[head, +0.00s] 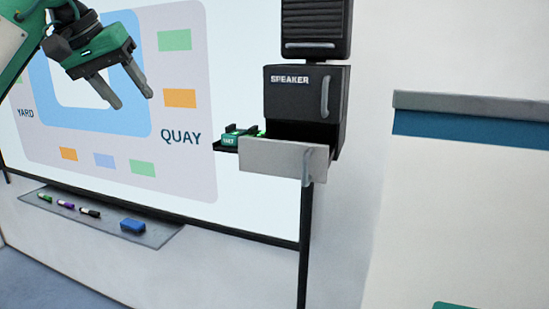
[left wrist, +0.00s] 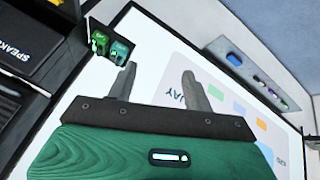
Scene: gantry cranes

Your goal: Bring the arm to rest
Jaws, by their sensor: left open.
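My left gripper (head: 125,89) is raised at the upper left of the head view, in front of the whiteboard (head: 240,185). Its two grey fingers are apart with nothing between them. In the left wrist view the left gripper (left wrist: 157,82) also shows open and empty, pointing toward the whiteboard. My right gripper is not in either view.
A black speaker cabinet (head: 288,92) has its drawer (head: 283,158) pulled out. Small green items (head: 236,136) sit on a dark shelf beside it. A tray (head: 150,232) below the board holds markers and a blue eraser (head: 133,226). A pale panel (head: 470,200) stands right.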

